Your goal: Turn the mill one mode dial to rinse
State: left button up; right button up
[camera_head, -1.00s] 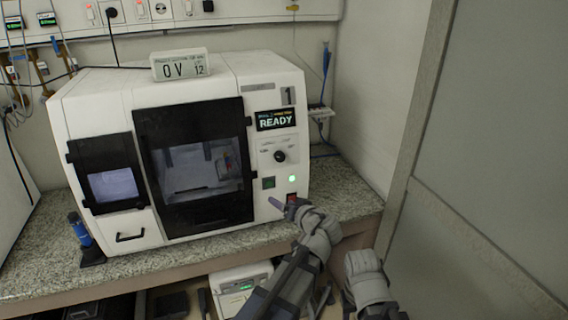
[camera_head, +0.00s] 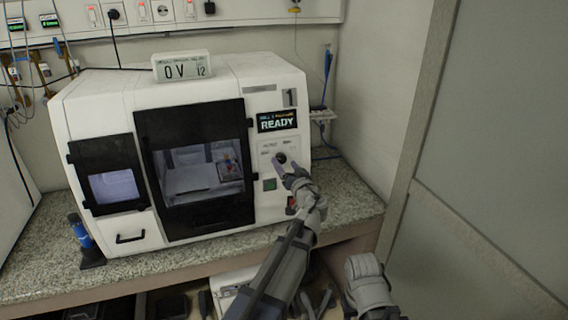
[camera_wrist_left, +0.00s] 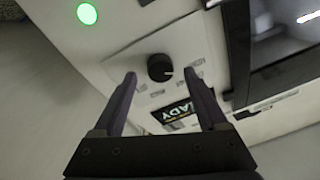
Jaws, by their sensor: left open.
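The mill marked 1 (camera_head: 105,105) is a white machine on the counter, and its screen (camera_head: 277,121) reads READY. Its black mode dial (camera_head: 281,158) is on the right side of the front, below the screen. The dial also shows in the left wrist view (camera_wrist_left: 160,67), with small labels around it too blurred to read. My left gripper (camera_head: 284,168) is open in front of the panel, just below the dial. In the wrist view its two fingers (camera_wrist_left: 166,82) stand apart on either side of the dial, with no visible contact.
A green light (camera_wrist_left: 87,14) and a green button (camera_head: 270,184) are on the panel near the dial. A small display box (camera_head: 181,65) sits on top of the mill. A blue-handled tool (camera_head: 80,232) stands at the left counter edge. A wall is at the right.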

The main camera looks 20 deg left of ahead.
pick_arm(q)
jog(key=shift+x, duration=0.95)
grip_shut()
